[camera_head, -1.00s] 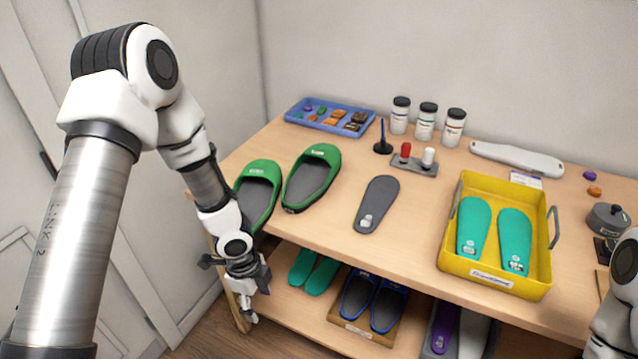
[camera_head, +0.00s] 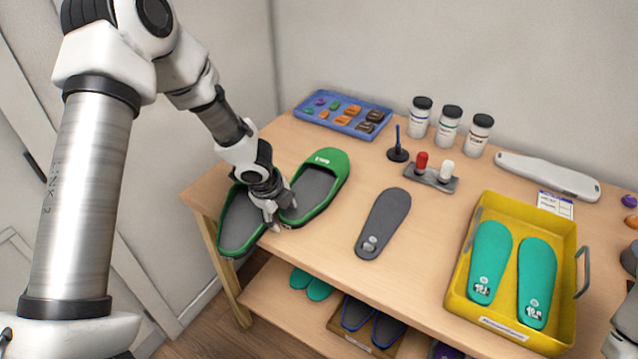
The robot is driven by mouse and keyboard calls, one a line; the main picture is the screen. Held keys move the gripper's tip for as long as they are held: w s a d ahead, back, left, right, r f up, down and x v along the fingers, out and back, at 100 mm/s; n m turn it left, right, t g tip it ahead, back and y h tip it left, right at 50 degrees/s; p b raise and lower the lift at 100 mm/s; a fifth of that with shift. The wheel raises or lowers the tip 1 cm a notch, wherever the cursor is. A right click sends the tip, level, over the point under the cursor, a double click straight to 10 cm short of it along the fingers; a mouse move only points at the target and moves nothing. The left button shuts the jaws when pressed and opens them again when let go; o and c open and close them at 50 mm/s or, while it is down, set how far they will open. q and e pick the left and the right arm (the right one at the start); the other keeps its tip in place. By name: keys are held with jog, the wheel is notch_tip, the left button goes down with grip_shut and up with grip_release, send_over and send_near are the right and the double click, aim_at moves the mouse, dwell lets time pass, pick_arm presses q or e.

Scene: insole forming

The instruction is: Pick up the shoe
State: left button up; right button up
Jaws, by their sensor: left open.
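Two green slip-on shoes with grey insides lie side by side at the left of the tabletop. The left shoe (camera_head: 236,226) is partly hidden behind my left gripper (camera_head: 273,222). The right shoe (camera_head: 322,180) shows nearly whole, with its toe pointing away. My left gripper is open and points down at the front part of the table, between the two shoes and close to the heel of the right one. I cannot tell whether it touches either shoe. Of my right arm only a small part shows at the lower right edge; its gripper is out of view.
A grey insole (camera_head: 384,222) lies right of the shoes. A yellow tray (camera_head: 457,290) holds two teal insoles. Behind are a blue tray (camera_head: 299,109), several bottles (camera_head: 447,127) and a white device (camera_head: 546,175). Blue shoes (camera_head: 357,312) and teal insoles (camera_head: 318,288) are on the lower shelf.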

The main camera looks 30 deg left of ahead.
pick_arm(q)
jog(key=shift+w+f, duration=0.4)
jog(key=shift+f, duration=0.05)
jog(key=shift+s+r, duration=0.2)
jog(key=shift+r, duration=0.05)
jog(key=shift+c, duration=0.7)
jog(key=shift+s+r, duration=0.15)
jog(key=shift+s, duration=0.05)
jog(key=c, duration=0.5)
grip_shut()
